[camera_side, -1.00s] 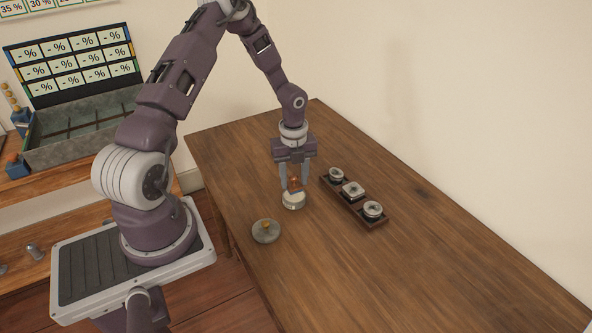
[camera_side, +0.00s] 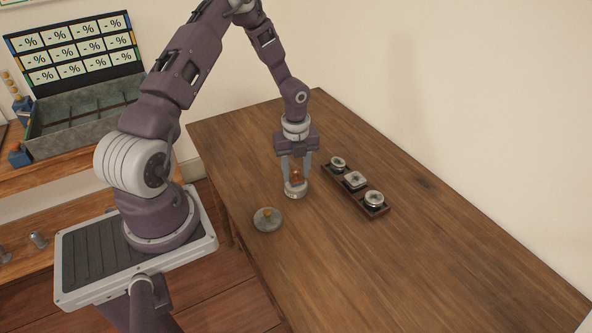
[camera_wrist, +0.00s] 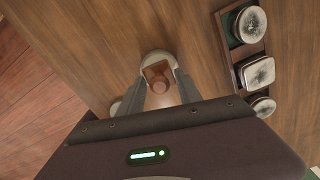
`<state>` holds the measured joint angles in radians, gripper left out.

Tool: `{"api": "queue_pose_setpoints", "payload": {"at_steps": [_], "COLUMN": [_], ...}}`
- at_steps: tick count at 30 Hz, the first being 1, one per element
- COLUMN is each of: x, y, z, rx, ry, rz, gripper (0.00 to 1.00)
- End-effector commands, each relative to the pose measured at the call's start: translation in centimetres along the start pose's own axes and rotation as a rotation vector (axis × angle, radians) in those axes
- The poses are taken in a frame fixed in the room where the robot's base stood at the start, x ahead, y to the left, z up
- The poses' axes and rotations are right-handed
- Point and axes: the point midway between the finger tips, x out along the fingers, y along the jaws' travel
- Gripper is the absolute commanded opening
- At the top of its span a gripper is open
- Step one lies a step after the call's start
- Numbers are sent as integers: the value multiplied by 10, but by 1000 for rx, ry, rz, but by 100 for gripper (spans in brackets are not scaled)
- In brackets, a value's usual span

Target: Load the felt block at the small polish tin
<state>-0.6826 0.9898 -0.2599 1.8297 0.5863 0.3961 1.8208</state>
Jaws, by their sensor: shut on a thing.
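A pale round holder (camera_side: 295,190) is directly below the block. The block's underside is hidden, and I cannot tell whether it touches the holder. A dark tray (camera_side: 352,195) to the right holds a small round tin (camera_side: 338,162), a squarish tin (camera_side: 354,180) and a larger round tin (camera_side: 374,199), all with pale mottled tops.
The wooden table (camera_side: 440,255) is clear to the right and front. A divided grey box (camera_side: 85,120) stands on another surface at the left.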

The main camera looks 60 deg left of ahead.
Motion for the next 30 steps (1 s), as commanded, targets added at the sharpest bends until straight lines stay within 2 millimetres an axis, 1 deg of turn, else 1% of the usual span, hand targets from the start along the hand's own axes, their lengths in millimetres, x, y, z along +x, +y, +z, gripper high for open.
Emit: {"api": "queue_pose_setpoints", "payload": {"at_steps": [22, 30], "x": [9, 9], "y": [0, 0], "z": [0, 0], "rx": [0, 0], "ry": [0, 0], "rz": [0, 0], "gripper": [9, 8]}}
